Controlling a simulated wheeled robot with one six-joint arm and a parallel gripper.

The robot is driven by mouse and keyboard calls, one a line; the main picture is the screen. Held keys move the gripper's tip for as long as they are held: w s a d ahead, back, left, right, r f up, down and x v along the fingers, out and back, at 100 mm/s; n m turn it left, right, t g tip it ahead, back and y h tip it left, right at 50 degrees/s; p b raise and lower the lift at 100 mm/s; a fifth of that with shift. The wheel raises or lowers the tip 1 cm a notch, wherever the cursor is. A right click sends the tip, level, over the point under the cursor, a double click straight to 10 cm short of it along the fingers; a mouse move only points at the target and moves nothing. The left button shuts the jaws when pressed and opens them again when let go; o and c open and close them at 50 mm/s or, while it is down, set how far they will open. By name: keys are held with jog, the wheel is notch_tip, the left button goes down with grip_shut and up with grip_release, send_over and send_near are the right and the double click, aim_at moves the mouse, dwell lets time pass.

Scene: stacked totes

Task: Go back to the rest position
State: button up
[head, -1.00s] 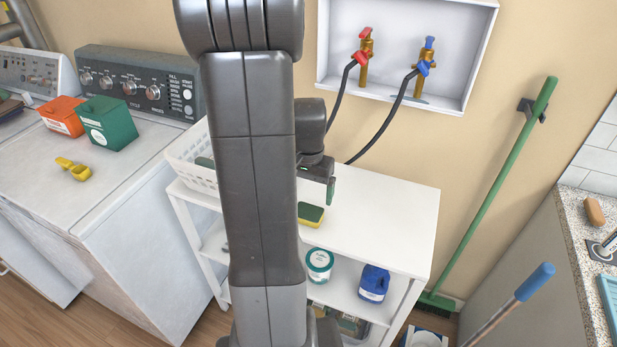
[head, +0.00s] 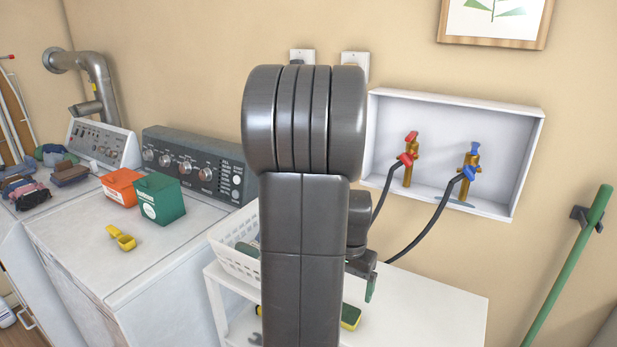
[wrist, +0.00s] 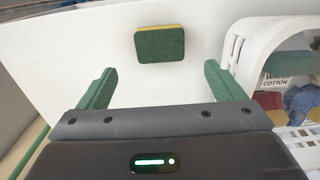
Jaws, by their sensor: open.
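My gripper (wrist: 155,90) is open and empty above the white cart top, its two green fingers spread apart in the wrist view. In the head view my gripper (head: 371,285) is partly hidden behind my own arm, with a green finger pointing down. A green and yellow sponge (wrist: 160,44) lies on the white cart top (wrist: 60,45) beyond the fingertips, apart from them. The sponge also shows in the head view (head: 350,317), just right of my arm.
A white basket (head: 232,258) stands on the cart's left part, close to my gripper. The washer (head: 75,245) at left holds an orange box (head: 120,188), a green box (head: 160,198) and a yellow scoop (head: 121,238). A tap box (head: 450,105) with hoses hangs behind. A green broom (head: 565,270) leans right.

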notch_tip(320, 180, down, 10)
jog(key=shift+f+b, duration=0.15)
jog(key=shift+b, duration=0.15)
jog(key=shift+w+r+p, duration=0.1)
jog(key=shift+r+p, duration=0.3)
jog(key=shift+r, duration=0.75)
